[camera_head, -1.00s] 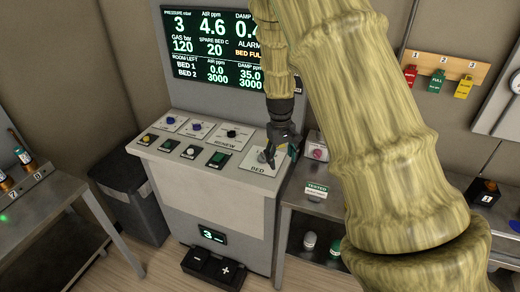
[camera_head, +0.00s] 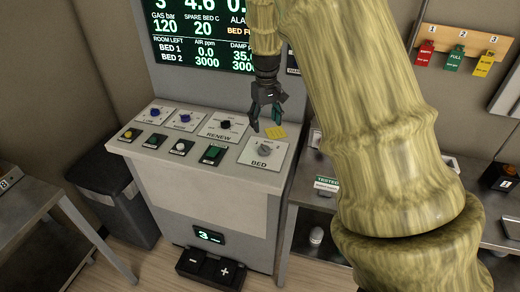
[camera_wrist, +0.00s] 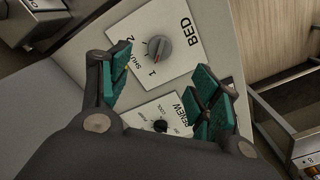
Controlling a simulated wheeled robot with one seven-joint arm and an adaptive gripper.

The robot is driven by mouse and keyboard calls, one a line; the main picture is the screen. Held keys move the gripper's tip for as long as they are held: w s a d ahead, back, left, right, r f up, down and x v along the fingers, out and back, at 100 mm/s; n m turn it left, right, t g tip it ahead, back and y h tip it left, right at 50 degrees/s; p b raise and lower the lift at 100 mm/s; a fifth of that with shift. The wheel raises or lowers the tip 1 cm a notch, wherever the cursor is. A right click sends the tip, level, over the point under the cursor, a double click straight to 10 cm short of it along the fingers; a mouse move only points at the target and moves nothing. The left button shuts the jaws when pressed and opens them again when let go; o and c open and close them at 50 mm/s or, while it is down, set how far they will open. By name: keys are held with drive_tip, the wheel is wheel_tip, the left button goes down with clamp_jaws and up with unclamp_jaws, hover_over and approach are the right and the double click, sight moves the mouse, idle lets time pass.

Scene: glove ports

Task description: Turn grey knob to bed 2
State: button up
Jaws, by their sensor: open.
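The grey knob (camera_head: 264,149) sits on the white BED plate (camera_head: 279,158) at the right end of the console's sloped top. In the wrist view the grey knob (camera_wrist: 158,48) carries a red mark that points toward the printed 1; SHUT and 2 are printed further round the plate. My gripper (camera_head: 266,122) is open and empty, above and behind the knob, apart from it. In the wrist view its teal-padded fingers (camera_wrist: 160,88) stand wide apart, with the knob beyond them.
The RENEW plate (camera_head: 224,125) with a black knob lies left of the BED plate. Smaller blue knobs and several buttons are further left. A yellow patch (camera_head: 276,132) shows behind the BED plate. A display screen (camera_head: 205,40) rises behind the console. A steel table stands on the right.

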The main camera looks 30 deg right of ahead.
sight(264, 147)
drive_tip(key=shift+w+f+p, duration=0.2)
drive_tip(key=shift+f+p, duration=1.45)
drive_tip(key=shift+f, duration=4.35)
drive_tip(key=c, duration=1.1)
